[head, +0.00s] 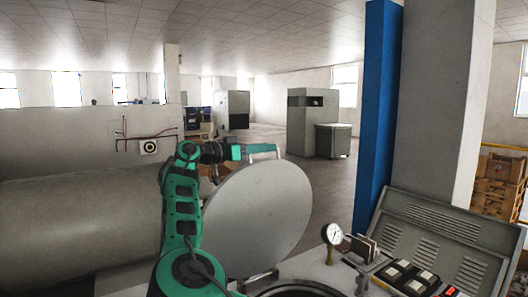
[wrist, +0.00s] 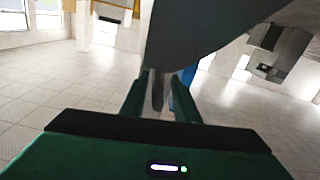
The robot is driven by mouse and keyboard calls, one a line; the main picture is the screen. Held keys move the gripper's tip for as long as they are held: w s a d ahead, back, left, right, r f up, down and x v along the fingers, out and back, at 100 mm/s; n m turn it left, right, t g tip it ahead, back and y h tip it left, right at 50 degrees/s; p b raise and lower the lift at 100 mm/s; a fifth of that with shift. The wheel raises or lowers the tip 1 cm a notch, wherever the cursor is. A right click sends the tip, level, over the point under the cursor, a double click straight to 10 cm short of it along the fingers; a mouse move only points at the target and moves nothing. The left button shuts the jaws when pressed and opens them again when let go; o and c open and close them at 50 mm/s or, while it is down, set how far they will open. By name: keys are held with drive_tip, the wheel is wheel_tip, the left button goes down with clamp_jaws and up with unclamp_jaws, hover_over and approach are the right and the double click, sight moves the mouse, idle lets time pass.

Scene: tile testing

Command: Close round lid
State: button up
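The round lid (head: 258,218) is a large flat grey disc. It stands raised and tilted, near upright, in the head view, with a hinge piece (head: 262,277) at its lower edge. Part of a dark round opening (head: 292,291) shows below it at the bottom edge. My gripper (head: 268,153) is at the lid's top edge. In the wrist view the lid (wrist: 205,28) fills the top middle. My two fingers (wrist: 160,88) are apart, with a narrow grey part between them and gaps visible beside it. Contact with the lid cannot be told.
A large grey cylinder tank (head: 80,225) lies at left. A pressure gauge (head: 332,234) and a control panel (head: 420,278) with buttons stand at right. A blue post (head: 377,110) and a pillar (head: 432,110) rise behind the panel. Grey cabinets (head: 315,122) stand far back on open floor.

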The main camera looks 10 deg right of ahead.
drive_tip(key=shift+w+d, duration=0.15)
drive_tip(key=shift+d, duration=0.1)
clamp_jaws()
